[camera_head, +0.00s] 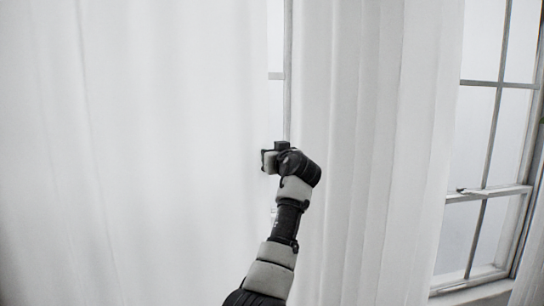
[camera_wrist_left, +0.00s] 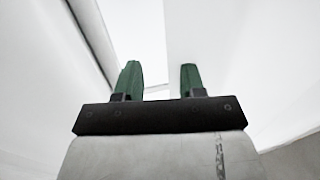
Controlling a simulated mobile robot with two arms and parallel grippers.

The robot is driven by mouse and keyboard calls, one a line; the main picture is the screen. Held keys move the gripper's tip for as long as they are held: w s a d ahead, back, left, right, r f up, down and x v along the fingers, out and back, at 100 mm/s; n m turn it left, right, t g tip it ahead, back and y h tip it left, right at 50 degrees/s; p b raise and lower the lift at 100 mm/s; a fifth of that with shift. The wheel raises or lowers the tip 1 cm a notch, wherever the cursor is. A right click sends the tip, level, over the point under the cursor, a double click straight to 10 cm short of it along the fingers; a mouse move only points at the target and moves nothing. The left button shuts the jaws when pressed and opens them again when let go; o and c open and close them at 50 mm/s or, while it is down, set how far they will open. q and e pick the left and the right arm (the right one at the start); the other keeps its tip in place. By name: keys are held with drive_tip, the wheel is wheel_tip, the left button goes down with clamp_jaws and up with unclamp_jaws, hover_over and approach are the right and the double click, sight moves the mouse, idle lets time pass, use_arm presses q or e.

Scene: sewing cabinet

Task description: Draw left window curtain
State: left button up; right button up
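A wide white curtain (camera_head: 150,150) hangs over the left part of the head view. A second white curtain panel (camera_head: 375,150) hangs to the right of it. A narrow strip of window (camera_head: 276,45) shows between the two. My left gripper (camera_head: 268,160) is in front of this gap, by the edge of the left curtain. In the left wrist view its two green fingers (camera_wrist_left: 160,82) stand apart. A pale edge, perhaps of a curtain, runs down behind the space between them. I cannot tell whether the fingers touch cloth. My right gripper is in neither view.
Another window (camera_head: 490,130) with grey frame bars and a sill (camera_head: 470,293) is at the right. More white cloth (camera_head: 530,260) hangs at the far right edge. A dark bar (camera_wrist_left: 92,40) crosses the upper left of the wrist view.

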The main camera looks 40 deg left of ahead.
use_arm(q)
drive_tip(key=shift+s, duration=0.2)
drive_tip(key=b+v, duration=0.3)
drive_tip(key=v, duration=0.7)
drive_tip(key=shift+d, duration=0.3)
drive_tip(key=shift+f, duration=0.1)
